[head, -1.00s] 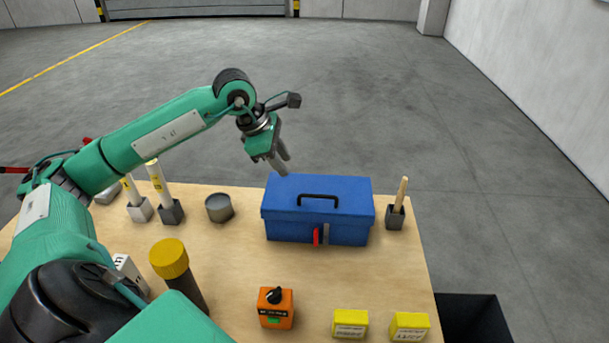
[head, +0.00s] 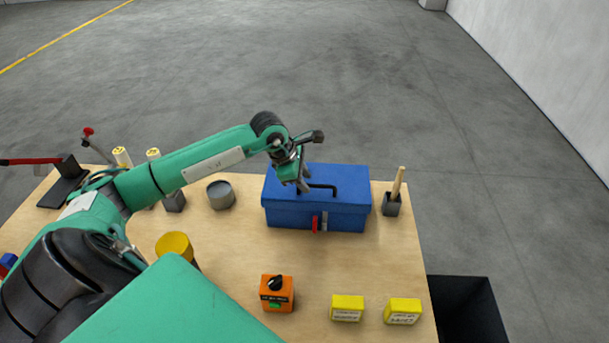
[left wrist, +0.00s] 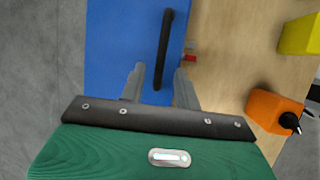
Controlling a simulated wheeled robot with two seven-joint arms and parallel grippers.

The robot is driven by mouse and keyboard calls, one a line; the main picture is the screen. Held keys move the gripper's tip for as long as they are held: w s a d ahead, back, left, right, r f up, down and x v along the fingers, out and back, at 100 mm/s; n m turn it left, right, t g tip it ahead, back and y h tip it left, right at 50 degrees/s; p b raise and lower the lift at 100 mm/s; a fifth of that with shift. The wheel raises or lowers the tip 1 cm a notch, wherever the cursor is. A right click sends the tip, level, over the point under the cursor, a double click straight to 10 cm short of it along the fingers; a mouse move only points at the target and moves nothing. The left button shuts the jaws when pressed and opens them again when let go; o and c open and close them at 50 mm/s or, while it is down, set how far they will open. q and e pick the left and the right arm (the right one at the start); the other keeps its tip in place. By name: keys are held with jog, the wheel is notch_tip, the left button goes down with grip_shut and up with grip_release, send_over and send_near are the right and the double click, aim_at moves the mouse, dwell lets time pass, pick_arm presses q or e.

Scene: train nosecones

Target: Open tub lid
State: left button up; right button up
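The blue box (head: 345,205) stands at the back of the wooden table with its lid shut. A black handle (head: 322,187) lies on top of the lid, and a red latch (head: 315,225) and a grey strip are on its front. In the left wrist view, the blue lid (left wrist: 110,45) and black handle (left wrist: 164,45) show. My left gripper (head: 304,189) is at the handle's left end, just over the lid. In the left wrist view its fingers (left wrist: 160,78) are apart, one on each side of the handle's line; I cannot tell whether they touch it. My right gripper is not in view.
A round grey tub (head: 221,195) stands left of the box. A grey holder with a wooden stick (head: 393,203) is close on its right. An orange switch box (head: 277,292) and yellow blocks (head: 347,308) lie in front. A black bin (head: 468,308) is beyond the table's right edge.

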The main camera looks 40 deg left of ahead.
pick_arm(q)
jog(key=shift+w+f, duration=0.2)
jog(key=shift+f, duration=0.2)
grip_shut()
jog(key=shift+r, duration=0.2)
